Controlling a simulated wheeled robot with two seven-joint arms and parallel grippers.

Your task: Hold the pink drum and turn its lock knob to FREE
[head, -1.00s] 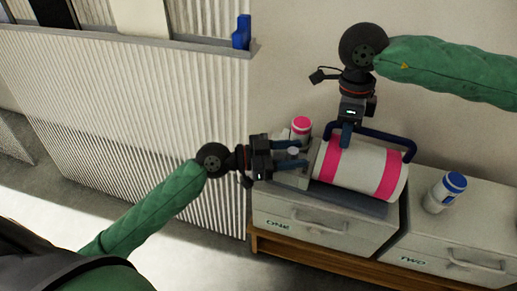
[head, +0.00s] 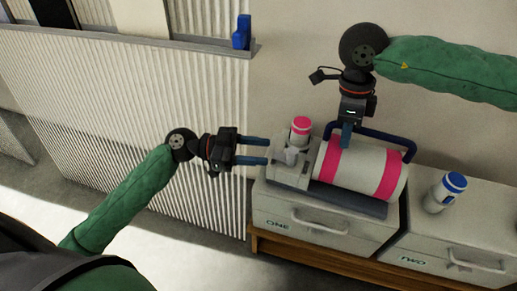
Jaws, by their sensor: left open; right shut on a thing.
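The pink drum (head: 354,168), white with pink bands, lies on its side in a grey base on top of the drawer unit marked ONE. A dark blue bar handle (head: 385,138) arches along its back. My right gripper (head: 346,138) reaches down from above and is shut on this handle near its left end. The lock knob (head: 291,155) is a small pale piece on the grey block at the drum's left end; its setting is too small to read. My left gripper (head: 268,151) is open and empty, just left of the knob and apart from it.
A small white jar with a pink lid (head: 301,124) stands behind the knob. A white jar with a blue lid (head: 455,181) stands on the drawer unit marked TWO (head: 460,240). A ribbed panel with a ledge (head: 150,42) is at left; a blue object (head: 242,32) sits on its ledge.

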